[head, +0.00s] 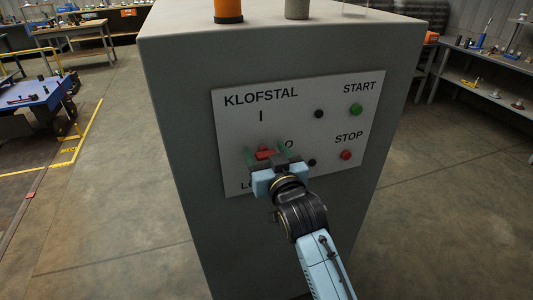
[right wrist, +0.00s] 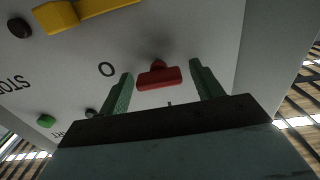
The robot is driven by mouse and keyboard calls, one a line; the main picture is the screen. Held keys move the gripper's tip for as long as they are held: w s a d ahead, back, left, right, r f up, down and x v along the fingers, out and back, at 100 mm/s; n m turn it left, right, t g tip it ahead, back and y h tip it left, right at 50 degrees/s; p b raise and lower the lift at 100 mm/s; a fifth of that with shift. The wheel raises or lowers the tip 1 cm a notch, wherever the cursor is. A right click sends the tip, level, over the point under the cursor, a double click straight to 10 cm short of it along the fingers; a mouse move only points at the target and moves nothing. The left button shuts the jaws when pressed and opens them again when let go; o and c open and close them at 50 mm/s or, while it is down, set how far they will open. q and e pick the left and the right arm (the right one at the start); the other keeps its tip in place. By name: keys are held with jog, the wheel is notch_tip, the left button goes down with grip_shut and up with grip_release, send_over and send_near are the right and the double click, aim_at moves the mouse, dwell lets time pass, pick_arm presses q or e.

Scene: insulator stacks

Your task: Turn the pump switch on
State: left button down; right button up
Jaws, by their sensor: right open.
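The grey cabinet (head: 175,120) carries a pale panel (head: 290,99) marked KLOFSTAL, I and O. A red switch handle (head: 265,152) sits on this panel, below the I and left of the O, partly hidden by my right gripper. My right gripper (head: 267,157) is open, with its green fingers on either side of the handle. In the right wrist view, the red handle (right wrist: 158,76) sits between the two fingers (right wrist: 162,83), with gaps on both sides. My left gripper is not in view.
A green START button (head: 355,110), a red STOP button (head: 346,155) and a black knob (head: 319,114) are on the panel's right part. A yellow bar (right wrist: 85,13) shows near the handle in the wrist view. Orange (head: 228,10) and grey cylinders stand on the cabinet top.

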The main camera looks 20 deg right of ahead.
jog(key=shift+c, duration=0.3)
jog(key=c, duration=0.9)
